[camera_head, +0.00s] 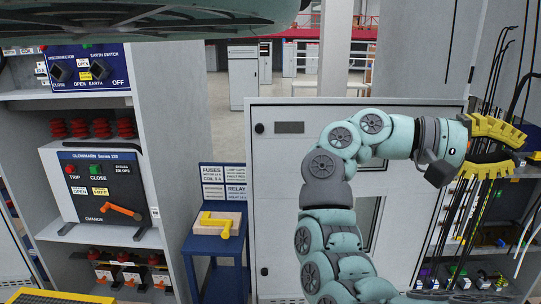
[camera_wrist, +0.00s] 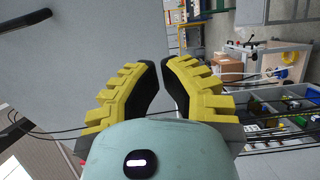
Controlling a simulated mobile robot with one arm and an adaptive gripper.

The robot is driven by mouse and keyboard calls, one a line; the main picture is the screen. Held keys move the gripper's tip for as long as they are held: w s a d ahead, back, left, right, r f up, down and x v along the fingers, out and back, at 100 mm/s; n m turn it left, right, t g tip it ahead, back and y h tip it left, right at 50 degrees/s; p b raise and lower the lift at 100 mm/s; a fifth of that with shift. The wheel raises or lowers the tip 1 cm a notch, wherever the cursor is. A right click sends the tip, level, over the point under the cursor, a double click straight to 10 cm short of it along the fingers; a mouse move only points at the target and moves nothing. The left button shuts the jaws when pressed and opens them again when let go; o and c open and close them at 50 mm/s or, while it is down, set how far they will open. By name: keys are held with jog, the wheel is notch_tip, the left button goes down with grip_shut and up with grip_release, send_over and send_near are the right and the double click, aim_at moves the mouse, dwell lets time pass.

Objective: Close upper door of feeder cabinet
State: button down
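A large light-grey door panel (camera_head: 285,180) stands upright behind my arm in the head view. It has a dark label plate and a round black lock near its top left, and a window partly hidden by my arm. On the right is an open cabinet (camera_head: 515,200) with black cables and components inside. My gripper (camera_head: 508,147) has yellow ridged fingers and is at this cabinet's opening, in front of the cables. In the wrist view my gripper (camera_wrist: 161,72) has its fingers a little apart with nothing between them. A plain grey panel (camera_wrist: 100,45) lies beyond them; I cannot tell which panel it is.
On the left an open cabinet holds a breaker unit (camera_head: 100,185) on a shelf. A blue stand (camera_head: 215,245) with a yellow-handled tool (camera_head: 217,222) is beside it. The wrist view shows a black bar (camera_wrist: 25,20) at upper left and shelves with bins (camera_wrist: 285,105) at right.

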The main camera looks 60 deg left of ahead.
jog(key=p+x, duration=1)
jog(key=x, duration=0.4)
jog(key=shift+s+d, duration=0.15)
jog(key=shift+s, duration=0.05)
